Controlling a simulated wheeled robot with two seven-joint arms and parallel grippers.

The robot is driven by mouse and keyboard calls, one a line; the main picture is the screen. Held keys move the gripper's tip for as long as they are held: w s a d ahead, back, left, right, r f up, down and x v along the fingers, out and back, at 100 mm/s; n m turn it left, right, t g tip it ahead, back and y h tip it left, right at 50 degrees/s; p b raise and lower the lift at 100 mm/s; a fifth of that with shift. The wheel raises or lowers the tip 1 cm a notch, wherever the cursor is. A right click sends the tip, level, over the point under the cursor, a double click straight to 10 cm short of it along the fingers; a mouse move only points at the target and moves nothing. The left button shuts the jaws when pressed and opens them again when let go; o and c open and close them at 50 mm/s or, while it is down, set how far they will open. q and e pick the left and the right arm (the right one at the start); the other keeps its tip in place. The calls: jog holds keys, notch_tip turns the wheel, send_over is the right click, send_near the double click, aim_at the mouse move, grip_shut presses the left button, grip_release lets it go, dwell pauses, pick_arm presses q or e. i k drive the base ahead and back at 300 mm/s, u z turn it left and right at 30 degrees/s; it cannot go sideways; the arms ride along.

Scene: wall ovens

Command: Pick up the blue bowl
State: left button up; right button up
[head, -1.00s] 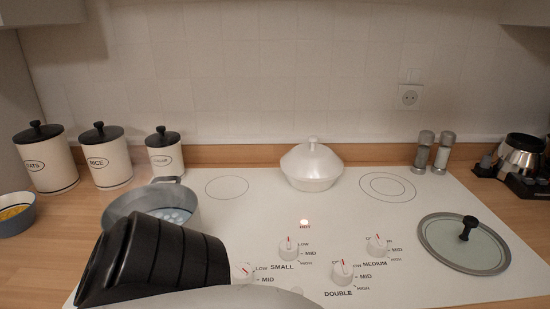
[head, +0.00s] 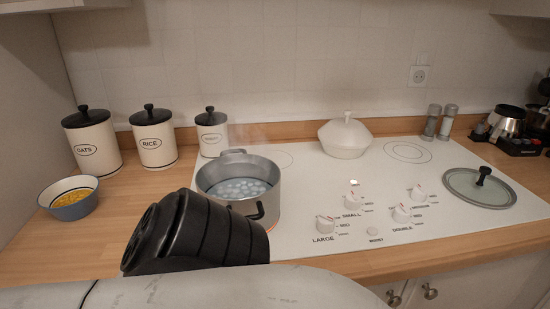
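The blue bowl (head: 76,211) stands upright on the wooden counter at the left in the head view. It has a pale rim and holds yellow food. No gripper is near it in view, and nothing touches it. A black ridged part and a pale link of one of my arms cross the lower left and bottom of the view. No fingertips show on them. I see neither gripper's fingers.
A steaming pot (head: 265,198) stands on the white cooktop (head: 290,225), right of the bowl, partly behind my arm. Canisters (head: 93,146) stand behind the bowl. A lidded white dish (head: 345,140) and a glass lid (head: 470,190) are further right. Counter between bowl and pot is clear.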

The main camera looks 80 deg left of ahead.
aim_at(73, 198)
jog(key=z, duration=0.25)
jog(key=i, duration=1.15)
jog(key=u, duration=4.7)
